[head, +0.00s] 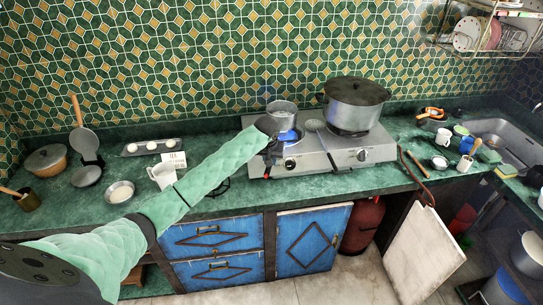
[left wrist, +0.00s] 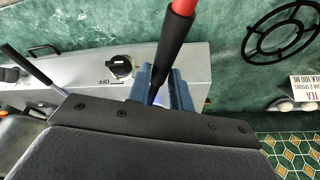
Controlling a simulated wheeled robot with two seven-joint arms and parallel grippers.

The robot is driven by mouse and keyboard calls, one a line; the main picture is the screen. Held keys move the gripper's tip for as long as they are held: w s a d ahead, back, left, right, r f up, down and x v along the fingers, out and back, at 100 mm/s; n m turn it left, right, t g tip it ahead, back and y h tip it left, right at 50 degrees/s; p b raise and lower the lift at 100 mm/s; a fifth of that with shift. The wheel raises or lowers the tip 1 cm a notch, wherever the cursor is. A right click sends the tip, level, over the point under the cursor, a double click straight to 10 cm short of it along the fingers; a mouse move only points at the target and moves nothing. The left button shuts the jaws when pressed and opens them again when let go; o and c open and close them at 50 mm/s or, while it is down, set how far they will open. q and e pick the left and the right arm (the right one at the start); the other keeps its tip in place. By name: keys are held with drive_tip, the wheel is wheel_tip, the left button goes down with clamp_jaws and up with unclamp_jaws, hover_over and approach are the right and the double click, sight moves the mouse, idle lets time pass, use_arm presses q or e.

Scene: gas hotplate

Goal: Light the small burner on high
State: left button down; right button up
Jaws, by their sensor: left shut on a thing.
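The steel gas hotplate (head: 330,157) stands on the counter with two burners. A blue flame (head: 290,135) burns under the small pot (head: 282,115) on the left burner. My left gripper (head: 270,150) is at the hotplate's left end, beside that flame. It is shut on a red and black stick-like lighter (left wrist: 172,50), which also shows in the left wrist view between the blue-grey fingers. The left knob (head: 290,164) is just right of the gripper; it shows in the left wrist view as a black knob (left wrist: 120,67) beside an OFF mark. My right gripper is not in view.
A large lidded pot (head: 355,103) stands on the right burner.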

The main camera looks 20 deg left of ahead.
use_arm(q)
drive_tip(key=s+d+r, duration=0.1)
drive_tip(key=s+d, duration=0.2)
drive_tip(key=s, duration=0.9)
drive_tip(key=shift+s+r, duration=0.4)
